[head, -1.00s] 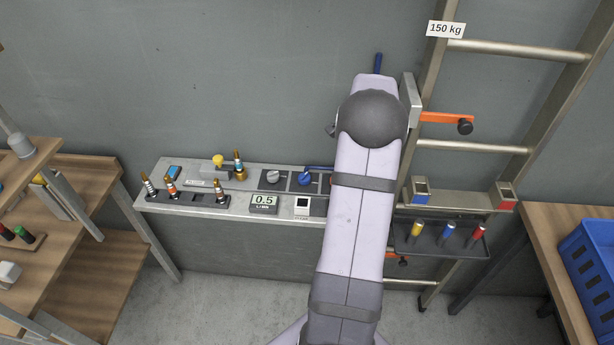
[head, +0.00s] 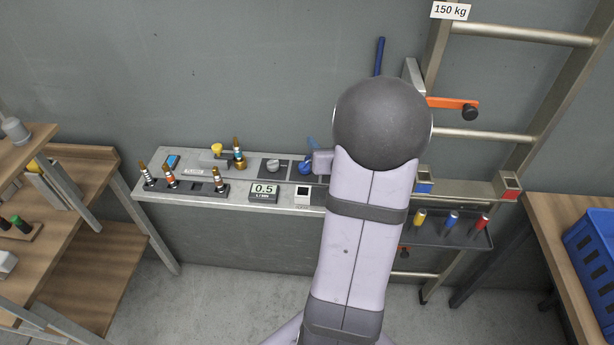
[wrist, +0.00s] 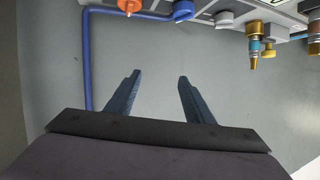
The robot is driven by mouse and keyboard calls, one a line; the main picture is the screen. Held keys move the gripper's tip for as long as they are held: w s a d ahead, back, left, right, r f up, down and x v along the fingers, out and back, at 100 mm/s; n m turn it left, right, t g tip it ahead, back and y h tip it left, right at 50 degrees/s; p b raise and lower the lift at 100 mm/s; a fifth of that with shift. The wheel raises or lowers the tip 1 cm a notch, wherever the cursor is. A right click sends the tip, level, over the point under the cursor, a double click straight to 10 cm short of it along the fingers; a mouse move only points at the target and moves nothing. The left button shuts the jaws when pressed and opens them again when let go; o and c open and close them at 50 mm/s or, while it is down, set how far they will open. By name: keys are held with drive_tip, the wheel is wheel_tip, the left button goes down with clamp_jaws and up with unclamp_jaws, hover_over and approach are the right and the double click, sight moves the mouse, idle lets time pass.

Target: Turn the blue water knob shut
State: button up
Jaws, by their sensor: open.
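The blue water knob (head: 304,168) sits on the grey wall shelf in the head view, just left of my arm. In the wrist view the blue knob (wrist: 183,10) is at the top edge, partly cut off, with a blue hose running left from it and then down. My gripper (wrist: 159,76) is open and empty in the wrist view, its two dark blue fingers apart, pointing toward the shelf edge. The knob lies beyond the fingertips, not between them. In the head view my arm hides most of the gripper; a small blue piece above the knob is unclear.
A grey knob (head: 273,166) is left of the blue one, and an orange knob (wrist: 129,6) is beside it in the wrist view. A ladder (head: 480,135) stands at right.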

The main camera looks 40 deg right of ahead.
sight(306, 167)
drive_tip(key=a+f+n+b, duration=0.1)
drive_tip(key=f, duration=0.1)
drive_tip(key=s+a+f+y+b, duration=0.1)
drive_tip(key=f, duration=0.2)
drive_tip(key=a+f+n+b, duration=0.1)
drive_tip(key=f, duration=0.2)
drive_tip(key=shift+s+a+n, duration=0.15)
drive_tip(key=shift+a+n, duration=0.1)
drive_tip(key=shift+n, duration=0.05)
drive_tip(key=shift+s+a+f+n+y+b, duration=0.15)
drive_tip(key=shift+a+f+n+y+b, duration=0.15)
drive_tip(key=shift+a+f, duration=0.15)
drive_tip(key=shift+p+x, duration=0.65)
drive_tip(key=shift+x, duration=3.05)
drive_tip(key=shift+r, duration=0.2)
drive_tip(key=c, duration=1)
